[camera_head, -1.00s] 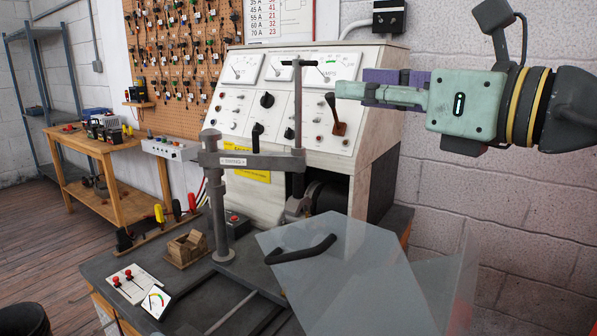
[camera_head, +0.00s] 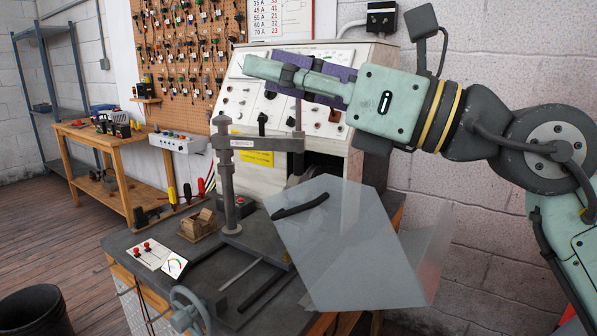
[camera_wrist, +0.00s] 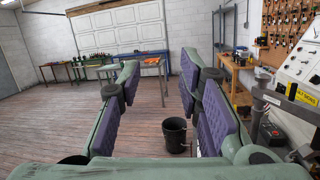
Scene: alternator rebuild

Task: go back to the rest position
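My gripper (camera_head: 262,70) is in the upper middle of the head view, in front of the upper part of the test bench panel (camera_head: 240,98). Its green fingers with purple pads point left. In the wrist view my gripper (camera_wrist: 160,85) shows its two fingers wide apart, with nothing held between them. Floor and a black bucket show through the gap. My arm reaches in from the right side of the head view, raised above the bench top.
Below my arm stand a clear shield (camera_head: 345,250) with a black handle and a grey clamp post (camera_head: 228,170). A black bucket (camera_head: 35,312) is on the floor at left, also in the wrist view (camera_wrist: 173,134). A wooden table (camera_head: 108,145) stands behind. Wood floor lies open.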

